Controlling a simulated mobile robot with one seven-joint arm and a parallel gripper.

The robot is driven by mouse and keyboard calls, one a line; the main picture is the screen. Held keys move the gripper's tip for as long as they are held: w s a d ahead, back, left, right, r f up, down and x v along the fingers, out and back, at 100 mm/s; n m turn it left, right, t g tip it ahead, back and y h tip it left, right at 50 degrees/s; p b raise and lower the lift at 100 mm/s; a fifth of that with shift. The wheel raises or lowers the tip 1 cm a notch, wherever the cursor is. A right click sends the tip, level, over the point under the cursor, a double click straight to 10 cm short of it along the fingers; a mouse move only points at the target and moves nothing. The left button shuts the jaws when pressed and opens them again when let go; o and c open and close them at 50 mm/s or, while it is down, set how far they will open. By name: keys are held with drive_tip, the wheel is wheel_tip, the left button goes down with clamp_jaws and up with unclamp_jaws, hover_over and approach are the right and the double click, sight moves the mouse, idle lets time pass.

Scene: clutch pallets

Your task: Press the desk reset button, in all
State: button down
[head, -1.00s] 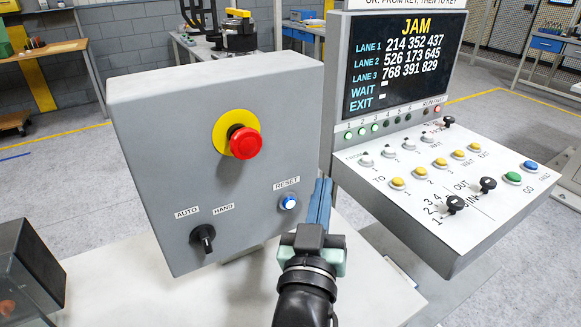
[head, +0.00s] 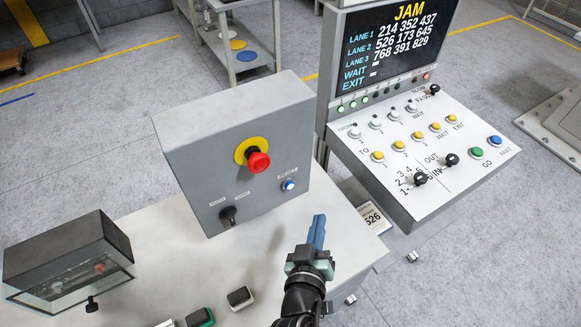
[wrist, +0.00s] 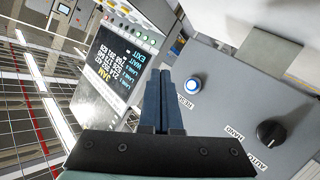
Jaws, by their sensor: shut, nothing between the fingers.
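The reset button (head: 289,185) is a lit blue-white round button with a pale ring, low on the right of the grey box's (head: 195,160) front face. In the wrist view the same button (wrist: 194,86) shows to the right of the fingertips, with its RESET label beside it. My gripper (head: 317,230) is shut and empty. In the head view its blue fingers are in front of the box, below and to the right of the button. A gap shows between fingers and button; nothing hides the button.
A red emergency button (head: 258,161) on a yellow disc and a black AUTO/HAND knob (head: 228,215) share the box face. A console (head: 430,150) with a JAM screen stands right. A clear-sided case (head: 70,265) and small buttons (head: 240,298) are on the desk (head: 150,235).

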sight(289, 185)
drive_tip(key=shift+s+f+p, duration=0.2)
drive_tip(key=shift+s+p, duration=0.25)
drive_tip(key=shift+s, duration=0.2)
drive_tip(key=shift+w, duration=0.15)
drive_tip(key=w+a+b, duration=0.3)
drive_tip(key=w+a, duration=0.1)
drive_tip(key=w, duration=0.3)
drive_tip(key=shift+w+a, duration=0.2)
drive_tip(key=shift+w, duration=0.1)
idle(1.8)
drive_tip(key=shift+w+a+b, duration=0.2)
drive_tip(key=shift+w+b, duration=0.05)
drive_tip(key=shift+b, duration=0.05)
drive_tip(key=shift+w+a+b, duration=0.25)
drive_tip(key=shift+w+b, duration=0.15)
drive_tip(key=shift+w, duration=0.05)
idle(0.6)
drive_tip(key=shift+r, duration=0.1)
drive_tip(key=shift+s+d+p, duration=0.35)
drive_tip(key=shift+s+d, duration=0.1)
drive_tip(key=shift+s, duration=0.35)
